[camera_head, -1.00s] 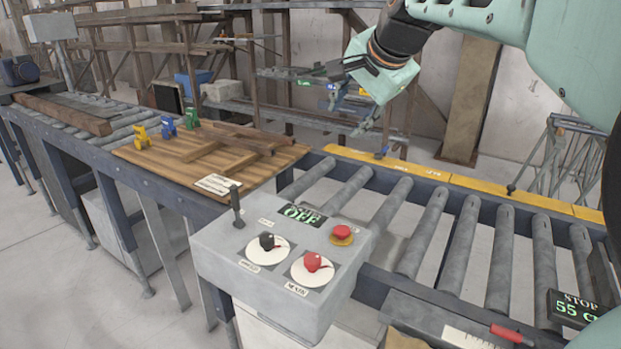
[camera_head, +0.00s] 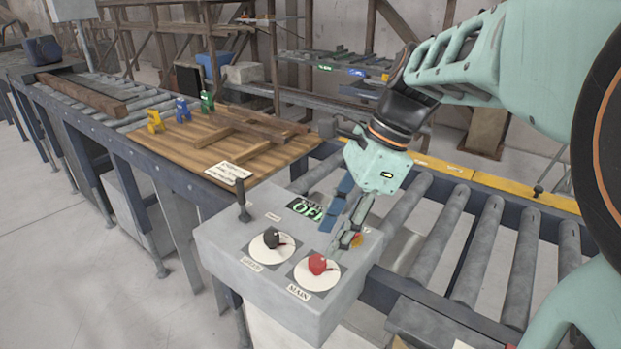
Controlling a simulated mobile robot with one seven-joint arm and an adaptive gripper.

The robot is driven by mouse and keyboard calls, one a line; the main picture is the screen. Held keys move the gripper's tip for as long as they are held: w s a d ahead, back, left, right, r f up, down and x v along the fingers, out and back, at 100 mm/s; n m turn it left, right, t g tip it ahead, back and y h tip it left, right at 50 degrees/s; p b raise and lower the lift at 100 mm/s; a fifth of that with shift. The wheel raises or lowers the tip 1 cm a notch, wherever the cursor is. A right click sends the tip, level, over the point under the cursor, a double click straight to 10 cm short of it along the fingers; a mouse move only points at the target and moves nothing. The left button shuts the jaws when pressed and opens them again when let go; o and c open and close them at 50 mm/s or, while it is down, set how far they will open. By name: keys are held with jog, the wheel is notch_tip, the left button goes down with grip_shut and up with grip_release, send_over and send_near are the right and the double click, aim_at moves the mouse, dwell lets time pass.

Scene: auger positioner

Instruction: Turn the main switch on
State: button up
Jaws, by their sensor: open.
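The grey control box (camera_head: 222,238) stands at the front of the roller conveyor. The main switch, a red knob (camera_head: 317,264) on a white dial, sits at the box's front right above a label reading MAIN. A black knob (camera_head: 271,238) on a white dial is to its left. A green-lit display (camera_head: 305,208) at the back reads OFF, partly covered. My gripper (camera_head: 341,232) is open and empty, pointing down over the box's right side, just above and right of the red knob. It hides most of the red button on the yellow base (camera_head: 357,240).
A black lever (camera_head: 241,200) stands at the box's back left. A wooden board (camera_head: 180,155) with small yellow, blue and green clamps and wooden pieces lies left behind it. Grey rollers (camera_head: 440,235) and a yellow rail (camera_head: 520,195) run to the right.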

aim_at(317, 260)
jog(key=x, duration=0.5)
jog(key=shift+f, duration=0.3)
grip_shut()
